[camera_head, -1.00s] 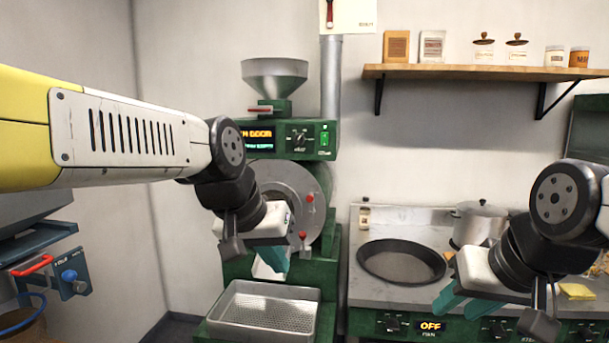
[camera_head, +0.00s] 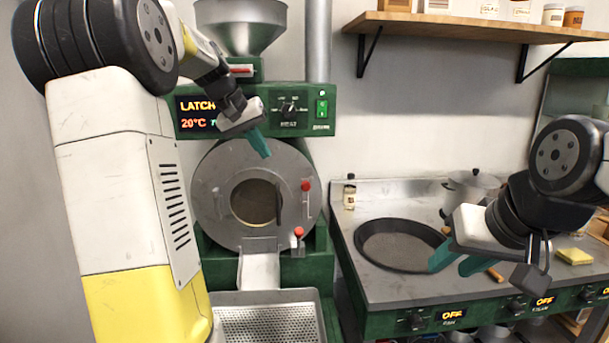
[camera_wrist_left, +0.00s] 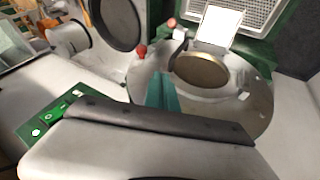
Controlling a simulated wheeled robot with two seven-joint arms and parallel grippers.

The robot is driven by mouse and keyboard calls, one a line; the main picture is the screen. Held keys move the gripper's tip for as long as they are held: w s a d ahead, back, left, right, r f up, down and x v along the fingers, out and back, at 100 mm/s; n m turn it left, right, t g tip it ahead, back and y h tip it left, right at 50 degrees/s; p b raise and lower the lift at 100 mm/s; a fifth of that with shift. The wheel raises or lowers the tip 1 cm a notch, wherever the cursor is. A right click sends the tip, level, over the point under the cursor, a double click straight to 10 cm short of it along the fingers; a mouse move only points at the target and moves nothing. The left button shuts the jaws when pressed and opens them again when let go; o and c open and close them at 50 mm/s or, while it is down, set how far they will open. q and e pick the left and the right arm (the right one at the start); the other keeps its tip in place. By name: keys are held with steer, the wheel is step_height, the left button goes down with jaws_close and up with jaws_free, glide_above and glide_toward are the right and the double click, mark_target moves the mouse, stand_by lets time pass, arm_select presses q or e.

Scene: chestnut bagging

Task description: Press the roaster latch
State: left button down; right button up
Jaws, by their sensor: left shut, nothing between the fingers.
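The green roaster (camera_head: 318,255) has a round grey front plate (camera_head: 213,205) with a round opening or window in it. One red-knobbed lever (camera_head: 306,186) is on the plate's right side, and a second red knob (camera_head: 299,232) is lower. I cannot tell which is the latch. Both knobs also show in the left wrist view, one red knob (camera_wrist_left: 141,50) nearer the fingers. My left gripper (camera_head: 263,152) is shut and empty, above the front plate and up-left of the upper knob, apart from it. My right gripper (camera_head: 457,264) is open and empty over the stove.
The roaster's display (camera_head: 197,114) reads "LATCH" and 20°C. A perforated tray (camera_head: 318,296) stands below the chute. A dark pan (camera_head: 365,255) and a lidded pot (camera_head: 475,184) are on the stove counter to the right. A shelf (camera_head: 470,27) is above.

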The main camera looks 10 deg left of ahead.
arm_select(q)
steer(key=shift+w+d+f, duration=0.9)
steer(key=shift+d+f, duration=0.25)
steer(key=shift+f, duration=0.4)
steer(key=shift+w+d+f, duration=0.9)
steer(key=shift+d+f, duration=0.25)
steer(key=shift+f, duration=0.45)
steer(key=shift+w+d+f, duration=0.9)
steer(key=shift+d+f, duration=0.25)
steer(key=shift+f, duration=0.4)
steer(key=shift+d, duration=0.15)
steer(key=shift+w+d+r+y, duration=0.1)
steer(key=shift+d+y, duration=0.1)
steer(key=shift+y, duration=0.1)
